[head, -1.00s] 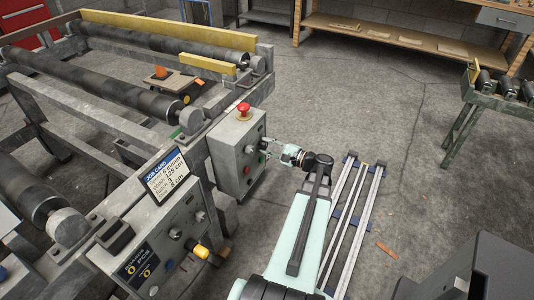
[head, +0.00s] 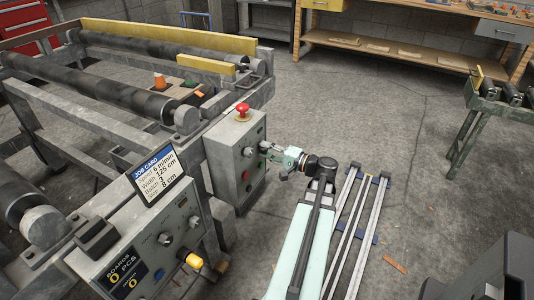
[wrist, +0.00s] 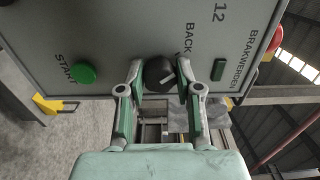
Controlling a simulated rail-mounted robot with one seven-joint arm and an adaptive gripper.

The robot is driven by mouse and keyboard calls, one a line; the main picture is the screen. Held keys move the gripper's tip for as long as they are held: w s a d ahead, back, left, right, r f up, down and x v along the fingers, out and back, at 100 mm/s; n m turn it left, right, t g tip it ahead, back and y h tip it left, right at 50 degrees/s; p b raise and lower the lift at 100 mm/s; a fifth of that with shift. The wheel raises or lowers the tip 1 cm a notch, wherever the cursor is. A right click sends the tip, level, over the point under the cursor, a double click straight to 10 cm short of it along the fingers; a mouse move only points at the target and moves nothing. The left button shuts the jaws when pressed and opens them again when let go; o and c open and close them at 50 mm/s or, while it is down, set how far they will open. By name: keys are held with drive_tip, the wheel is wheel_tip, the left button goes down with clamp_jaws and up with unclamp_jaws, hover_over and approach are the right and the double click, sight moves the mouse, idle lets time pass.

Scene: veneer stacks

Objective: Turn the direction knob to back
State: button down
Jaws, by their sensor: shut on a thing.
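A grey control box (head: 226,150) with a red mushroom button on top stands at the end of the roller machine. My gripper (head: 266,150) reaches its right-hand face from the right. In the wrist view the direction knob (wrist: 159,74) is round and black with a pale pointer mark, which sits slanted. My gripper (wrist: 160,83) is shut on the knob, one finger on each side. The word BACK (wrist: 189,38) is beside the knob, partly hidden by the right finger. Any other direction label is hidden or out of view.
The red button (head: 243,109) is above my gripper. A nearer console (head: 150,240) has a job card (head: 160,175) and a yellow-tipped control (head: 190,259).

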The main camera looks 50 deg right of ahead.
idle(0.3)
drive_tip(key=c, duration=0.8)
unclamp_jaws()
drive_tip(key=shift+o, duration=0.2)
drive_tip(key=s+d, duration=0.1)
drive_tip(key=s, duration=1.1)
drive_tip(key=shift+d, duration=0.25)
